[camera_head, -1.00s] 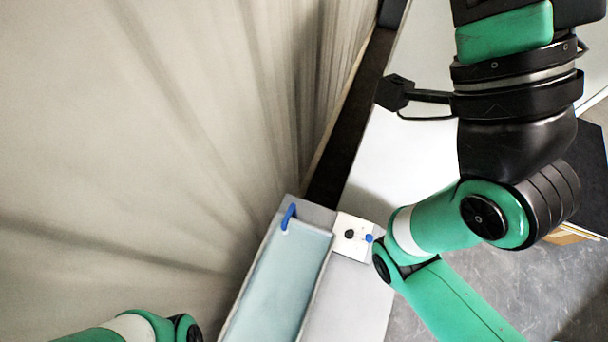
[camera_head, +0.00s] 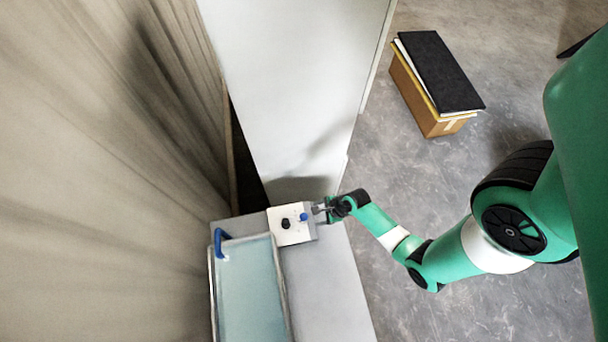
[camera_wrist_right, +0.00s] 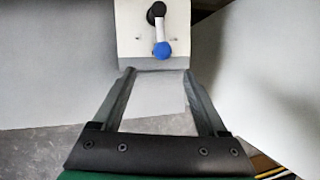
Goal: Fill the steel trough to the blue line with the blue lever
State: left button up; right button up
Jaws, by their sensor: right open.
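The steel trough (camera_head: 281,287) is at the bottom of the head view, with a pale blue-green surface inside. A bent blue pipe (camera_head: 219,241) sits at its far left corner. I cannot make out the blue line. The lever's blue knob (camera_head: 304,217) is on a white box beside the trough, pointing toward my right gripper (camera_head: 321,209). In the right wrist view the blue knob (camera_wrist_right: 163,50) hangs below a black pivot (camera_wrist_right: 156,12). My right gripper (camera_wrist_right: 158,76) is open and empty, its fingertips just short of the knob. My left gripper is out of view.
The white box (camera_head: 283,238) stands on a grey bench (camera_head: 325,290). A large white panel (camera_head: 290,80) rises behind it, and a beige curtain (camera_head: 90,170) fills the left. A cardboard box with a black top (camera_head: 440,70) is on the open floor at the upper right.

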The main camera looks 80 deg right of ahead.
aim_at(305, 216)
jog(key=b+x, duration=0.7)
jog(key=shift+w+d+f, duration=0.1)
jog(key=shift+w+f, duration=0.05)
jog(key=shift+f, duration=0.15)
jog(key=b+x, duration=0.1)
jog(key=x, duration=0.2)
jog(key=shift+w+f+b, duration=0.1)
jog(key=shift+w+b, duration=0.2)
jog(key=shift+b, duration=0.1)
jog(key=shift+w+f, duration=0.1)
jog(key=shift+f, duration=0.15)
grip_shut()
dwell(0.4)
